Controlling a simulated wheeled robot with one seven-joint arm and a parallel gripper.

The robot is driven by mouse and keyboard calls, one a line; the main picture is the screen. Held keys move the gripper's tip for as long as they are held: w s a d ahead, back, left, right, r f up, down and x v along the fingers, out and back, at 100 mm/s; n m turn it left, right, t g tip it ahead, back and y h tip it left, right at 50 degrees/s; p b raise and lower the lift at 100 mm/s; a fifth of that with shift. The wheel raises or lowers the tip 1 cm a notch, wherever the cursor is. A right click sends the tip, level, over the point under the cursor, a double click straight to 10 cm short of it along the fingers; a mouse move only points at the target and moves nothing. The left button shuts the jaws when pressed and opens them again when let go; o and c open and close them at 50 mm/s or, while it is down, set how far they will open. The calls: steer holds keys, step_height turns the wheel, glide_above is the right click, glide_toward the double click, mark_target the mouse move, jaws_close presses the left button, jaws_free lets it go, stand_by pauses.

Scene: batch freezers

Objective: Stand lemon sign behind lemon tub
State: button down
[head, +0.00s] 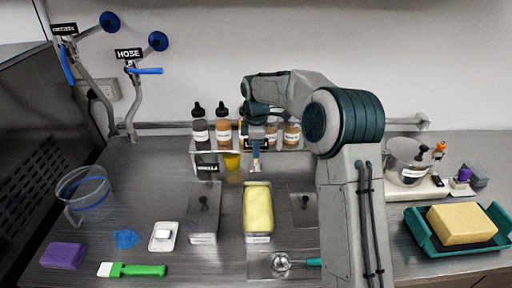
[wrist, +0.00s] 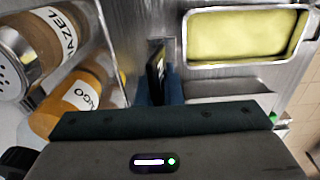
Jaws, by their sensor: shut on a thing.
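The tub of pale yellow ice cream (head: 258,210), which I take for the lemon tub, sits in the middle of the steel counter. It also shows at the upper right of the wrist view (wrist: 245,35). My gripper (head: 255,162) is above the counter behind the tub's far end. In the wrist view my gripper (wrist: 160,85) is shut on a thin dark sign (wrist: 155,70), seen nearly edge-on. Its lettering cannot be read, and the fingers hide its lower part. The sign is apart from the tub in the wrist view.
Bottles (head: 201,125) stand on a shelf behind my gripper. A black vanilla sign (head: 207,168) stands behind a lidded tub (head: 204,218) on the left. Another lidded well (head: 304,210) is on the right.

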mark_target(256, 166)
step_height(256, 166, down, 6)
steer(key=b, duration=0.4)
steer(key=shift+r, duration=0.2)
steer(key=shift+f+b, duration=0.85)
steer(key=shift+f, duration=1.1)
steer(key=c, duration=0.9)
jaws_free()
steer(key=shift+c, duration=0.2)
steer(key=shift+r+p, duration=3.7)
steer(key=shift+r, duration=0.85)
